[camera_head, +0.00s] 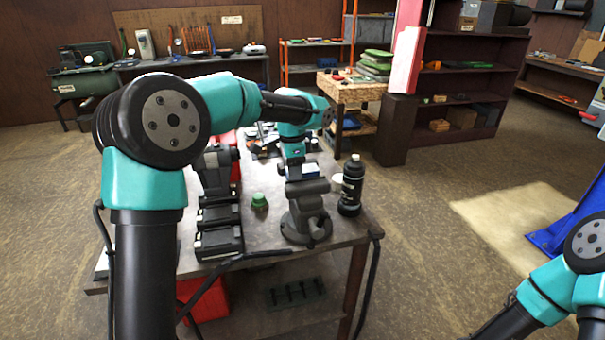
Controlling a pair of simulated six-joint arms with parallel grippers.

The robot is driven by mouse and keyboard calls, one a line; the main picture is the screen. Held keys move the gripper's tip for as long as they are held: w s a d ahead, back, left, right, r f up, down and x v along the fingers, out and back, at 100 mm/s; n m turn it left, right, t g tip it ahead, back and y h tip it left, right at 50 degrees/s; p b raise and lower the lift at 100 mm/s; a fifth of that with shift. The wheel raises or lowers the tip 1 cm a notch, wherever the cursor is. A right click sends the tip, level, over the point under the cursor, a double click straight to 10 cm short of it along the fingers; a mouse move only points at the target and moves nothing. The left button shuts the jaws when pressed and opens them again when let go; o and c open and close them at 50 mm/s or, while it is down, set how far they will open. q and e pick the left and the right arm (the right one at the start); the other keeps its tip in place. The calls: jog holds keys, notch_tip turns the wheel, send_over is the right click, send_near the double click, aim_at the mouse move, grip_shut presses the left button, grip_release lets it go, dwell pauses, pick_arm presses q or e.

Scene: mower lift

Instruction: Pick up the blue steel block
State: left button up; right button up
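I cannot clearly make out the blue steel block. A small blue-and-white patch (311,169) shows just beside my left wrist, too small to identify. My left arm reaches over the workbench (262,232) from the left. Its wrist points down above a grey vise (306,218). My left gripper (297,172) is small and dark against the vise, so its fingers and anything between them cannot be told. My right arm shows only in the lower right corner, and its gripper is out of view.
A black bottle (351,188) stands right of the vise. A green object (259,201) and a dark grey rack (219,228) are to its left. A blue metal structure (577,221) stands at the right edge. Open floor lies between bench and structure.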

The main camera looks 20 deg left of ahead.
pick_arm(q)
jog(key=c, duration=0.9)
jog(key=shift+o, duration=0.2)
jog(key=shift+r, duration=0.1)
jog(key=shift+r, duration=1.8)
jog(key=s+d, duration=0.3)
jog(key=s, duration=0.4)
jog(key=s+d+r, duration=0.1)
jog(key=s+d, duration=0.2)
jog(key=s, duration=0.5)
jog(key=shift+r, duration=0.15)
